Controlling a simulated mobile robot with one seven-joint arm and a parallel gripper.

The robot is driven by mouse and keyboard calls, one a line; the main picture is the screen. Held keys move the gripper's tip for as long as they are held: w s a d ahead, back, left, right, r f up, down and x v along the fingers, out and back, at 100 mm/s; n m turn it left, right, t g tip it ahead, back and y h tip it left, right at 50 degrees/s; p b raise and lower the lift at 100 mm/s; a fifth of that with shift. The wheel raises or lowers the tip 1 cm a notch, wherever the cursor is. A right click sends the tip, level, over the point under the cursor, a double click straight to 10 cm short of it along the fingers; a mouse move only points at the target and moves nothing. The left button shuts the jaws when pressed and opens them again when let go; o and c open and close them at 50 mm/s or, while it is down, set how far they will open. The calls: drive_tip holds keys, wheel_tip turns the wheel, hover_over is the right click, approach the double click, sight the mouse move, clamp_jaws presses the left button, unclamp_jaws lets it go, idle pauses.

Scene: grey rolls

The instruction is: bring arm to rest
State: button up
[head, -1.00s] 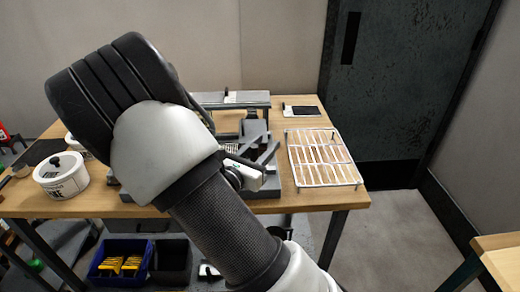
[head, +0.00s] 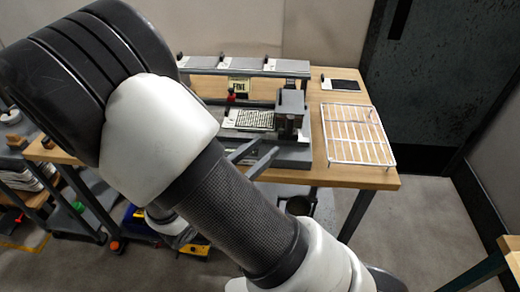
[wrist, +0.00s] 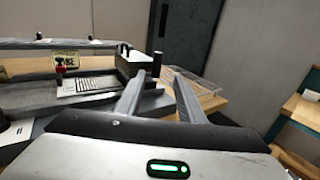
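My arm (head: 235,205) crosses the head view from lower right to upper left, bent at a large dark joint. My gripper (head: 264,147) shows past the arm, in front of the workbench's near edge. In the wrist view its two grey fingers (wrist: 158,80) are apart, with nothing between them. The gripper is open and empty. Part of the gripper's body is hidden behind the arm in the head view.
A wooden workbench (head: 345,174) carries a grey machine (head: 291,113) with a perforated plate and a white wire rack (head: 357,134). A dark door (head: 425,80) stands behind. Another wooden table edge (head: 512,250) is at lower right. Open floor (head: 405,215) lies between.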

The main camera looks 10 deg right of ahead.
drive_tip(key=shift+s+a, duration=0.1)
idle(0.4)
drive_tip(key=s+d+r+m+g+y, duration=0.2)
drive_tip(key=s+d+m+g+y, duration=0.2)
drive_tip(key=s+m+g, duration=0.4)
drive_tip(key=s+d+r+m+g+y, duration=0.2)
drive_tip(key=s+d+m+g+y, duration=0.15)
drive_tip(key=s+m, duration=0.45)
drive_tip(key=w+a+r+m+t+y+p, duration=0.1)
drive_tip(key=a+r+m+t+y+p, duration=0.1)
drive_tip(key=r+p, duration=0.6)
drive_tip(key=w+a+r+m+t+y+p, duration=0.1)
drive_tip(key=r+m+t+y+p, duration=0.3)
drive_tip(key=r, duration=1.4)
drive_tip(key=a+m+p, duration=0.1)
drive_tip(key=m+p, duration=0.2)
drive_tip(key=p, duration=0.2)
drive_tip(key=shift+a+r+m+y+p, duration=0.2)
drive_tip(key=shift+r+m+y+p, duration=0.05)
drive_tip(key=shift+m+y+p, duration=0.1)
